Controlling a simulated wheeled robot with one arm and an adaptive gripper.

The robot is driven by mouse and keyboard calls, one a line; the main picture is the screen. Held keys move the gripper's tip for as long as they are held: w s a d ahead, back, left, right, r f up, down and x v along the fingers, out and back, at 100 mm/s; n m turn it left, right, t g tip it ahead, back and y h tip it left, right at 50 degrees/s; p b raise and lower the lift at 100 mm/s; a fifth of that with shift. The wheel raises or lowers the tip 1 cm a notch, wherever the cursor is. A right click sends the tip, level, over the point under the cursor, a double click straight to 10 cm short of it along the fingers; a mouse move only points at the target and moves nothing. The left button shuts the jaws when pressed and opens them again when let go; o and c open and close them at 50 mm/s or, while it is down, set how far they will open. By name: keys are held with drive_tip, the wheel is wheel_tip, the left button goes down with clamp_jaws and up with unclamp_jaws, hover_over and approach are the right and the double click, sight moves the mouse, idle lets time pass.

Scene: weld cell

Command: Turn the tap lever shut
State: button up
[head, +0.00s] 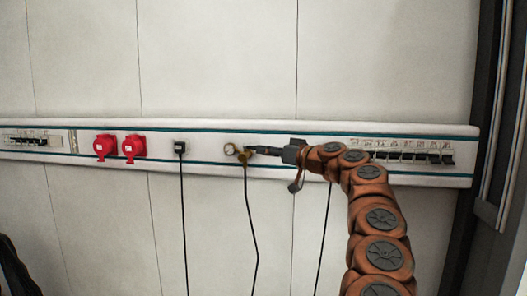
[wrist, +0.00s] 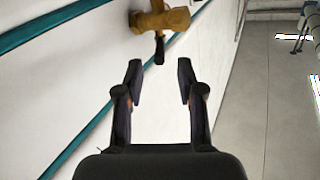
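The brass tap (head: 243,157) is on the white wall panel, left of my gripper in the head view. The wrist view shows its brass body (wrist: 160,19) at the top edge, partly cut off. A short dark piece (wrist: 159,50), seemingly the tap lever, sticks out from the body towards my gripper. My gripper (wrist: 160,72) is open, with nothing between its fingers. The dark piece lies beyond the fingertips, roughly in line with the gap and apart from them. In the head view my gripper (head: 264,150) points left along the panel, and its fingers partly hide the lever area.
A black plug (head: 180,147) and two red sockets (head: 120,147) are further left. Breaker switches (head: 415,157) are behind my arm at right. The wall above is clear.

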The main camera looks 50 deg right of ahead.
drive_tip(key=s, duration=0.6)
drive_tip(key=shift+s+a, duration=0.15)
drive_tip(key=shift+s, duration=0.2)
idle(0.3)
